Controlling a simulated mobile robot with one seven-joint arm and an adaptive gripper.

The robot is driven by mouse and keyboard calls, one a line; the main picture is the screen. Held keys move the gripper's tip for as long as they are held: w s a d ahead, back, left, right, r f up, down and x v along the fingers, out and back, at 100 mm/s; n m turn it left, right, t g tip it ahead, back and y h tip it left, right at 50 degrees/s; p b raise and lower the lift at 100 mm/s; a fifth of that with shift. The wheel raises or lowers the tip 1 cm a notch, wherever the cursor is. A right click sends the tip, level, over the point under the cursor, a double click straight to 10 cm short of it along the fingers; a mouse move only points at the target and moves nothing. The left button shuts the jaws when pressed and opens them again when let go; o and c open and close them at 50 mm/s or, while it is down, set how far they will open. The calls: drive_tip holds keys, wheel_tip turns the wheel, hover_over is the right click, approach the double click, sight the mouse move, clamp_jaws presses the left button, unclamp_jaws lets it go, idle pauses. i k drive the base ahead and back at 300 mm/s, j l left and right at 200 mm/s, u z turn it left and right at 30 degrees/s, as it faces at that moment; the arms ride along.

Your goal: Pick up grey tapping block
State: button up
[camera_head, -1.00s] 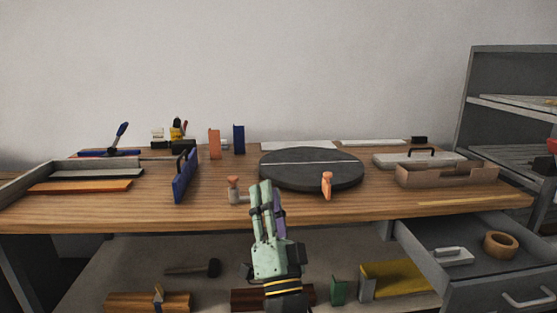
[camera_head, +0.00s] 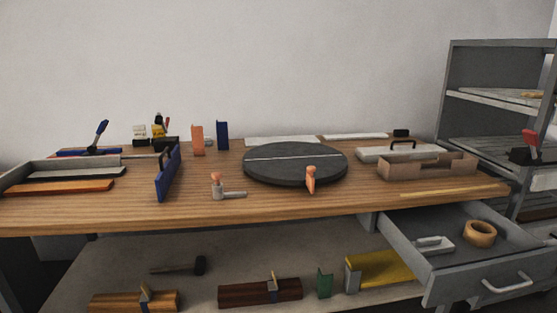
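I cannot tell for sure which thing is the grey tapping block. A small pale grey block with a raised part (camera_head: 433,245) lies in the open drawer (camera_head: 425,276) at the lower right. A wider light grey slab (camera_head: 375,154) with a black arched handle lies on the workbench at the back right. A long grey piece (camera_head: 85,171) lies in the tray at the far left. None of these is touched by anything of mine in view. My gripper is out of the picture.
A tape roll (camera_head: 480,233) shares the drawer. The workbench (camera_head: 300,208) carries a dark round disc (camera_head: 295,168), a cardboard tray (camera_head: 430,168) and a blue upright piece (camera_head: 168,174). The lower shelf holds a mallet (camera_head: 180,267) and wooden blocks (camera_head: 260,292). Grey shelving (camera_head: 450,85) stands right.

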sight(435, 245)
drive_tip(key=z, duration=1.4)
